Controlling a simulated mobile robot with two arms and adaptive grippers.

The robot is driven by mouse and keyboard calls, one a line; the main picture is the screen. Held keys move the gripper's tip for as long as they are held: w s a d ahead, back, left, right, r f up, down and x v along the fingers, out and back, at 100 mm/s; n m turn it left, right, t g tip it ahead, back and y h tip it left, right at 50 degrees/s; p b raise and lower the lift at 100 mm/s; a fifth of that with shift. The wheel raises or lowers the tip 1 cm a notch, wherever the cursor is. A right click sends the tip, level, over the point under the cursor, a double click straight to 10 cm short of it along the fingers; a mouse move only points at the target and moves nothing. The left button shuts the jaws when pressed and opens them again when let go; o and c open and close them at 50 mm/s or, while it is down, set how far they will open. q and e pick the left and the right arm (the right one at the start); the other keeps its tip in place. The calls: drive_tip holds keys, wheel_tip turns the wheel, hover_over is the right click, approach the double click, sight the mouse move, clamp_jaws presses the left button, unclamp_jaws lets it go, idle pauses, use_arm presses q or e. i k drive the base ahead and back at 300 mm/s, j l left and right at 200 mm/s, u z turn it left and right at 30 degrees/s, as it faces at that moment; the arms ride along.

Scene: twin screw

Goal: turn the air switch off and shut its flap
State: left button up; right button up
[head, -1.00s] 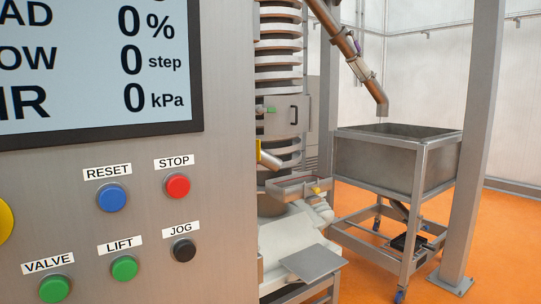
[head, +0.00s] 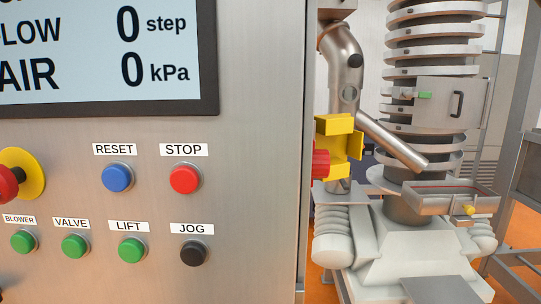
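A yellow part with plates standing out (head: 340,140) and a red knob (head: 320,164) at its left shows just past the right edge of the control panel. It looks like the air switch with its flap, but no label on it is readable. Part of it is hidden behind the panel edge, and I cannot tell the switch's position. The display (head: 95,60) on the panel reads AIR 0 kPa. Neither of my grippers is in view.
The steel control panel (head: 250,200) fills the left side, with a RESET button (head: 117,177), a STOP button (head: 185,178) and a red-and-yellow knob (head: 12,180). A spiral machine (head: 430,60) with a steel pipe (head: 345,60) stands at right. Orange floor shows beyond.

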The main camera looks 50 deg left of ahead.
sight(320, 159)
drive_tip(key=i+l+u, duration=0.1)
drive_tip(key=u, duration=0.4)
drive_tip(key=i+l+u, duration=0.2)
drive_tip(key=u, duration=0.3)
drive_tip(key=i+l+u, duration=0.15)
drive_tip(key=u, duration=0.35)
drive_tip(key=i+l+u, duration=0.1)
drive_tip(key=l+u, duration=0.25)
drive_tip(key=u, duration=0.15)
